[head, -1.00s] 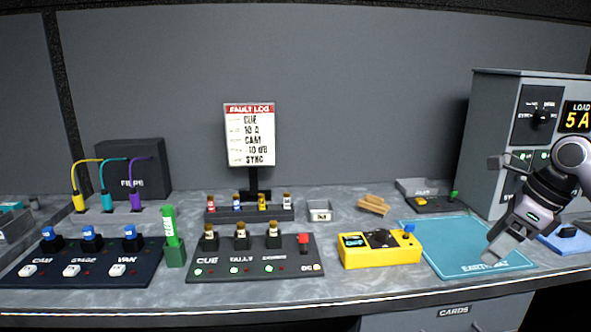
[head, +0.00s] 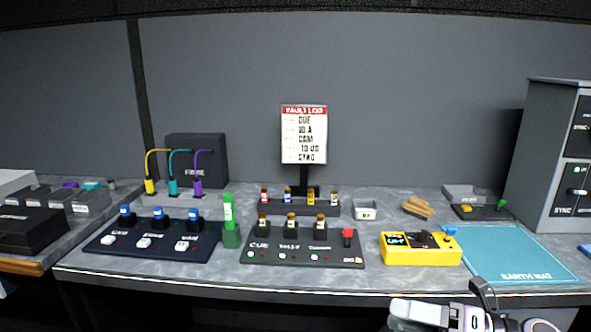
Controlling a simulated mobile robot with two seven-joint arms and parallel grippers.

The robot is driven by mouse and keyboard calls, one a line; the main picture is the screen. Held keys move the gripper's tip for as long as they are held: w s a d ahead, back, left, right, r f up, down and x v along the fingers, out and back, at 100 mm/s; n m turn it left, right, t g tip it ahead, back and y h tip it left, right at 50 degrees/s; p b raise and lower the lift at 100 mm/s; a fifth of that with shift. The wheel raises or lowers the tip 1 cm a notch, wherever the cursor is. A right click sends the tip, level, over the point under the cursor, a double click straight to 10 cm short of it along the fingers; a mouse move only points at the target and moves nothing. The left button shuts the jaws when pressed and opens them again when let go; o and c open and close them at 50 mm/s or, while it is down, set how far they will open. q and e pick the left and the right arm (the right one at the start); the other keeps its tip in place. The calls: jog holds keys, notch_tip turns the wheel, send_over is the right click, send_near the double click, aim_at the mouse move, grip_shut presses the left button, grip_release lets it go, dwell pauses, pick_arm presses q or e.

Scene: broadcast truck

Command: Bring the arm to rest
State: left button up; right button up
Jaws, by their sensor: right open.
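My right gripper (head: 418,312) is low at the bottom right of the head view, in front of the bench's front edge and below the level of its top. Its arm comes in from the lower right. It is open, and I see nothing held in it. My left gripper is not in view.
The grey bench (head: 330,283) carries a yellow meter (head: 420,256), a dark CUE panel (head: 345,258), a blue-knobbed panel (head: 115,243) and a teal mat (head: 515,262). A grey cabinet (head: 540,165) stands at right. A side bench (head: 60,235) is at left.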

jog(key=s+f+m+t+h+p, duration=0.1)
jog(key=s+f+m+h, duration=0.6)
jog(key=f+m, duration=0.5)
jog(key=s+f+m+t+h+p, duration=0.1)
jog(key=s+f+m+h, duration=0.5)
jog(key=m, duration=1.6)
jog(key=s+f+t, duration=0.1)
jog(key=s+f, duration=0.4)
jog(key=f, duration=0.1)
jog(key=shift+d+m+h, duration=0.3)
jog(key=shift+d+h, duration=0.1)
